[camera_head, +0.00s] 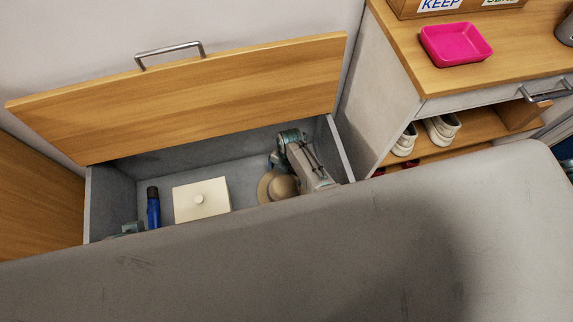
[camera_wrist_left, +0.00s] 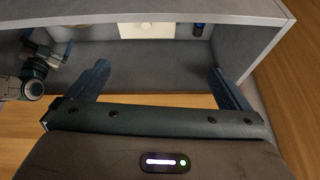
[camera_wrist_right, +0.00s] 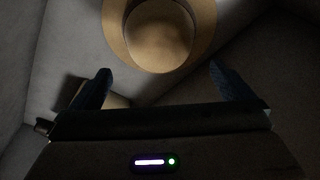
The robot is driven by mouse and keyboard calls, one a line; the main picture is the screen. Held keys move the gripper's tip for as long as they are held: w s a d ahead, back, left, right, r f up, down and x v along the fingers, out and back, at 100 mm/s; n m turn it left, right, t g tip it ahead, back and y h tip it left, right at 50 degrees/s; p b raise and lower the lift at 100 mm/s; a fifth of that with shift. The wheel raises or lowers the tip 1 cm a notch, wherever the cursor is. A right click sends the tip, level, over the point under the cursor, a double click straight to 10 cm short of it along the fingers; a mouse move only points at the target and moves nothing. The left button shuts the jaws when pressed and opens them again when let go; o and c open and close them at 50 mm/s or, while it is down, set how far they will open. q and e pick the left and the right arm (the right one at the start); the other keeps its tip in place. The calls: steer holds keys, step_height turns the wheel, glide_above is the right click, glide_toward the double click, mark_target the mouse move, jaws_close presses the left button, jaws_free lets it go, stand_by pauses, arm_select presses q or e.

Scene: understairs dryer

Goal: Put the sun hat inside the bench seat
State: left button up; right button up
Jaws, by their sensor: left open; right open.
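The tan sun hat (camera_head: 283,187) lies crown up inside the open bench seat (camera_head: 103,200), toward its right end. My right gripper (camera_head: 277,160) is down in the bench beside the hat. In the right wrist view, the hat (camera_wrist_right: 165,35) shows just beyond the open, empty fingers (camera_wrist_right: 160,78), apart from them. My left gripper (camera_wrist_left: 158,69) is open and empty at the bench. In the head view only a small grey part near the bench's left end may be it. The bench lid (camera_head: 190,95) stands raised, with a metal handle (camera_head: 168,50).
Inside the bench are a cream box with a knob (camera_head: 202,202) and a blue flashlight (camera_head: 153,208). To the right is a wooden-topped cabinet (camera_head: 500,75) with a pink tray (camera_head: 456,43) on it and white shoes (camera_head: 441,129) on a shelf below.

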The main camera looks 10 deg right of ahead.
arm_select(q)
steer(key=shift+s+a+r+g+y+p, duration=0.3)
steer(key=shift+s+a+r+g, duration=0.25)
steer(key=shift+r, duration=0.15)
arm_select(e)
steer(key=shift+w+d+r, duration=0.15)
steer(key=shift+r, duration=1.35)
steer(key=s+d+r+m+t+h, duration=0.1)
steer(key=s+d+r+m+t, duration=0.35)
steer(key=d+r+m, duration=1)
steer(key=s+d+r+m+h, duration=0.1)
steer(key=s+r+m, duration=1)
steer(key=s+r, duration=0.4)
steer(key=shift+s+d+t, duration=0.3)
steer(key=shift+s+t, duration=0.05)
steer(key=shift+s, duration=0.5)
arm_select(q)
steer(key=shift+c, duration=0.2)
arm_select(e)
steer(key=shift+f+m, duration=0.1)
steer(key=shift+m, duration=0.15)
